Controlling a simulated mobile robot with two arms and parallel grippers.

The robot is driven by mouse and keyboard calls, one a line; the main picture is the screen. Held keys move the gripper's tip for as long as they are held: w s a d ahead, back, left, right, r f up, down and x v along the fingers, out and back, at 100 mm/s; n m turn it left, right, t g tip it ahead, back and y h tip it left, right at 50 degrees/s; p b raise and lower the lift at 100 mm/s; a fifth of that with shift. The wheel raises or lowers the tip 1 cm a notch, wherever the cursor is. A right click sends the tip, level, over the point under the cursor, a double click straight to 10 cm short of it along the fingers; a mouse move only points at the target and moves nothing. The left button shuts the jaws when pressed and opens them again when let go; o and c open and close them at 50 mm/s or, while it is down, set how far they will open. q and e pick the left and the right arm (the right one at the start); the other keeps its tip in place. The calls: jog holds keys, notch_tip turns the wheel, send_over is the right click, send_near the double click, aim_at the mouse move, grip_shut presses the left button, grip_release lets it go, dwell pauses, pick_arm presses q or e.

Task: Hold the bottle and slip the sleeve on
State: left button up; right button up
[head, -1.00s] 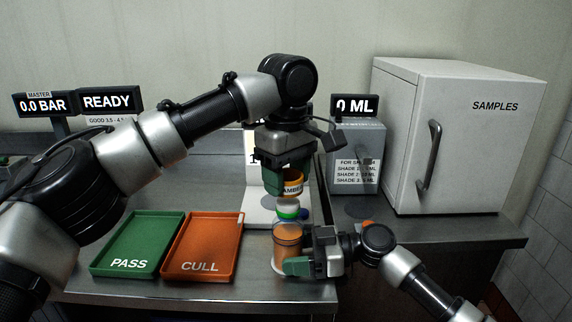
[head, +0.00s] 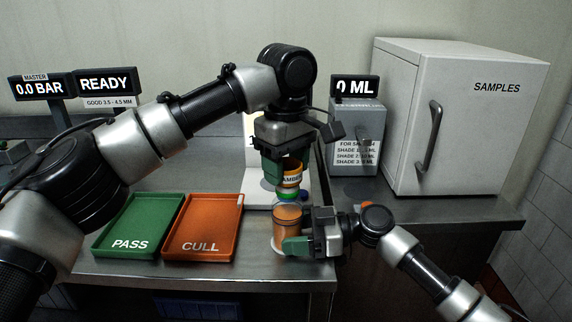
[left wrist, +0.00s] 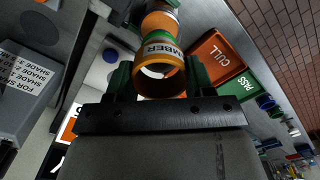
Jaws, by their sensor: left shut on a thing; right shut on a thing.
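The amber sleeve (head: 291,179), an orange ring with a label, is in my left gripper (head: 287,170), shut on it. The bottle (head: 286,220) stands upright below, orange-brown, with a green and blue top part (head: 289,196). My right gripper (head: 293,245) is shut on the bottle's lower body from the right. The sleeve's lower edge is at the bottle's top; I cannot tell how far it overlaps. In the left wrist view I look through the open sleeve (left wrist: 160,78), with the bottle (left wrist: 160,22) beyond it, roughly in line.
A green PASS tray (head: 137,226) and an orange CULL tray (head: 203,229) lie left of the bottle. A white stand (head: 258,193) is behind it. A grey dispenser (head: 357,130) and the samples cabinet (head: 450,120) stand at the right.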

aim_at(287, 187)
pick_arm(q)
jog(key=shift+f, duration=2.2)
dwell(2.1)
jog(key=o, duration=1)
notch_tip(287, 187, up, 12)
pick_arm(e)
jog(key=o, duration=0.8)
